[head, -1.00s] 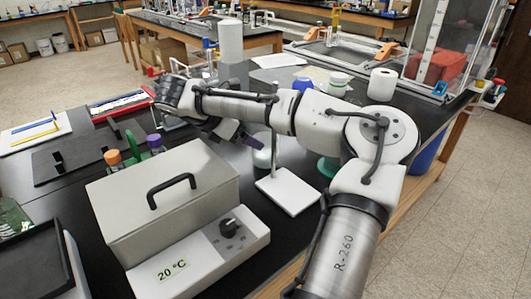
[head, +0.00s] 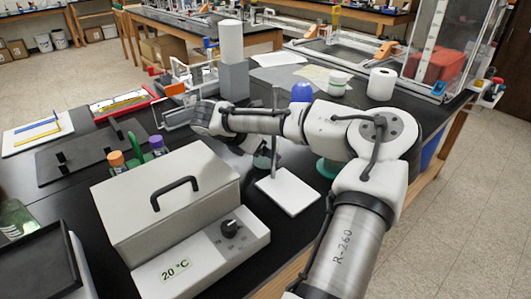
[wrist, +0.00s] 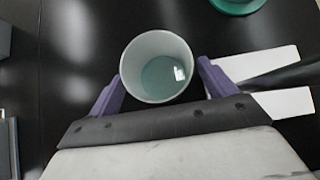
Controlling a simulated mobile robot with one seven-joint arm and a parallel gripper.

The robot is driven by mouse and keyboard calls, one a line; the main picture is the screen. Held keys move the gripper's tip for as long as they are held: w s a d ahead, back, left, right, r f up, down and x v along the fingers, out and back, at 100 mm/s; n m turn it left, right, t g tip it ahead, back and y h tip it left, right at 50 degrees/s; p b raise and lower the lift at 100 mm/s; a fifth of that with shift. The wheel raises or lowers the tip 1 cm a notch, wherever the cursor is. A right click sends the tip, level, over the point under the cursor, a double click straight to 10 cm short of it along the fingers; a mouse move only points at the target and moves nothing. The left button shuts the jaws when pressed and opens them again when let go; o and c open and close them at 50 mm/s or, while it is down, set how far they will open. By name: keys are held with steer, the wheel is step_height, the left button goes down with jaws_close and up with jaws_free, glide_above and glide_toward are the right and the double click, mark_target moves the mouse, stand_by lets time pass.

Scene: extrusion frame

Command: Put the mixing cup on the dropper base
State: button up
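The mixing cup (wrist: 157,68) is a pale round cup with a teal-tinted bottom, seen from above in the wrist view. My gripper (wrist: 162,70) has its purple fingers on both sides of the cup. The fingers are apart, with a small gap showing at the right; firm contact is not clear. In the head view the cup (head: 262,160) stands behind the stand's rod, and my arm hides most of the gripper. A teal round piece (wrist: 238,4), perhaps the dropper base, lies beyond the cup at upper right. It shows partly under my arm in the head view (head: 328,168).
A white stand plate (head: 288,191) with an upright rod is close to the cup on the right. A grey 20 °C bath (head: 165,200) with a black handle fills the front left. Capped bottles (head: 117,160) stand behind it. A blue-topped item (head: 301,91) is behind my arm.

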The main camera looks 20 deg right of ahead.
steer(key=c, duration=1)
steer(key=shift+o, duration=0.2)
steer(key=shift+r, duration=0.2)
